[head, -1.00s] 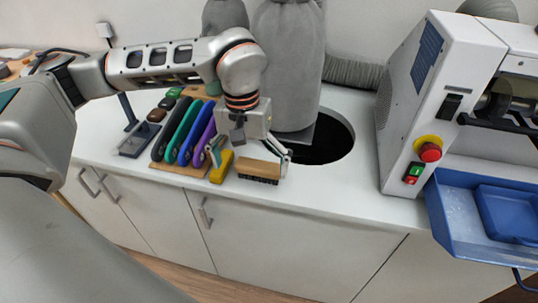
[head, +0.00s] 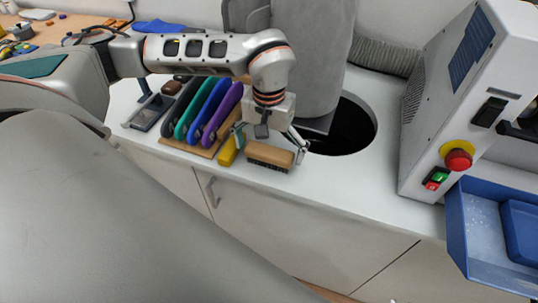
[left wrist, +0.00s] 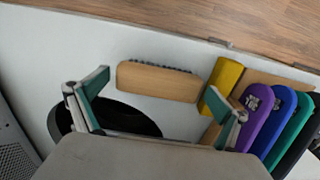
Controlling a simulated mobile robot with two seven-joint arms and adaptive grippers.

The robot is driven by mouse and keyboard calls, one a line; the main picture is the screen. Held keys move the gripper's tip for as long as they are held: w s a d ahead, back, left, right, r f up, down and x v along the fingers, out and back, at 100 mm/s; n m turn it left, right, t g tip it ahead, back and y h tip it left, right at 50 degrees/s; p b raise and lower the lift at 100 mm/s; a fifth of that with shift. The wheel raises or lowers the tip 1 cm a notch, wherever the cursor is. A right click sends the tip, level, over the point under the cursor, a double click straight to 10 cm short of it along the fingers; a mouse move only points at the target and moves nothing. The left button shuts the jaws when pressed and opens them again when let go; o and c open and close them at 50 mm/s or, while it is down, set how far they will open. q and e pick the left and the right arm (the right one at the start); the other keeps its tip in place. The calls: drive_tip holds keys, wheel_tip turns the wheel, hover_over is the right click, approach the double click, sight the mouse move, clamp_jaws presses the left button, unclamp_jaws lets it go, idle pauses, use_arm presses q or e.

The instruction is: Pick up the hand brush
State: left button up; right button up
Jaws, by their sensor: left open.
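The hand brush (head: 270,156) has a light wooden back and dark bristles. It lies on the white counter near its front edge, bristles toward that edge. It also shows in the left wrist view (left wrist: 158,81), ahead of the fingers. My left gripper (head: 270,142) is open and empty above and just behind the brush. In the left wrist view its two green-padded fingers (left wrist: 160,108) are spread wide, and the brush lies beyond their tips, apart from them as far as I can tell. My right gripper is in neither view.
A yellow block (head: 228,151) lies close beside the brush. A round dark hole (head: 352,128) opens in the counter to the right. A white machine (head: 440,105) with a blue tray (head: 470,255) stands farther right.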

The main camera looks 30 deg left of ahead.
sight(269, 150)
use_arm(q)
drive_tip(key=shift+w+f, duration=0.1)
drive_tip(key=shift+f, duration=0.5)
drive_tip(key=c, duration=1.1)
drive_tip(key=shift+o, duration=0.2)
wheel_tip(269, 150, up, 20)
drive_tip(key=p, duration=0.1)
drive_tip(key=o, duration=0.4)
drive_tip(key=c, duration=0.7)
drive_tip(key=shift+o, duration=0.2)
